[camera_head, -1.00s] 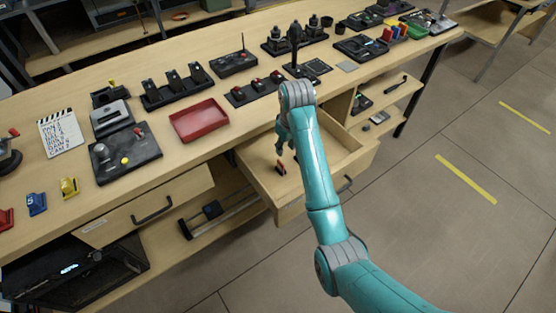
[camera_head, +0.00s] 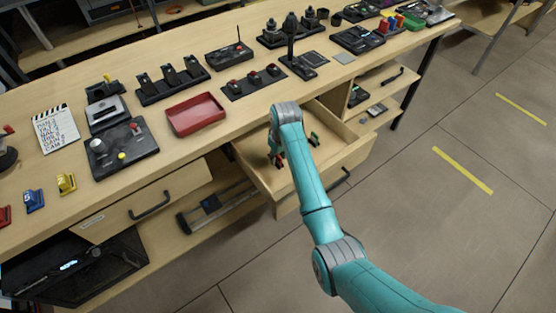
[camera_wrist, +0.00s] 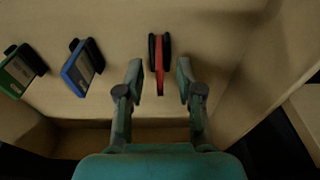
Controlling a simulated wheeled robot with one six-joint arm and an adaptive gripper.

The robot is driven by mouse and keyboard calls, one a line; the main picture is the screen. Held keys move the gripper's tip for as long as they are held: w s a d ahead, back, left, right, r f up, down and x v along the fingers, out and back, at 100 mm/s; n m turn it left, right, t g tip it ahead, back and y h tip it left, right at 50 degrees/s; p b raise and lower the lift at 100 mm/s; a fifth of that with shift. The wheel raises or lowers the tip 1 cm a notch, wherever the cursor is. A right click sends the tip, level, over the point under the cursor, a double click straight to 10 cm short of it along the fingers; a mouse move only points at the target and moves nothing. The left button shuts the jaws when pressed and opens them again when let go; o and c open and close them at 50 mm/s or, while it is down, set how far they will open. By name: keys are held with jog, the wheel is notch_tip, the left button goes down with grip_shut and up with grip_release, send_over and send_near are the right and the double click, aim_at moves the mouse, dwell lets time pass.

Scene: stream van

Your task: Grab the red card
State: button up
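The red card (camera_wrist: 160,68) stands edge-on in the open drawer (camera_wrist: 110,105), with a black piece on each side of it. My gripper (camera_wrist: 159,78) is open, with one finger to the left and one to the right of the card's near end. Gaps show between the card and both fingers, so it is not gripped. In the head view, my gripper (camera_head: 274,151) is down inside the drawer, and a bit of red (camera_head: 279,162) shows beside it. The arm hides part of the drawer there.
A blue card (camera_wrist: 79,72) and a green card (camera_wrist: 18,72) lie to the left in the wrist view. The drawer walls are close to the right and at the near side. A red tray (camera_head: 196,114) and several control devices stand on the bench above.

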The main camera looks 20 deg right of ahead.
grip_shut()
jog(key=shift+r, duration=0.1)
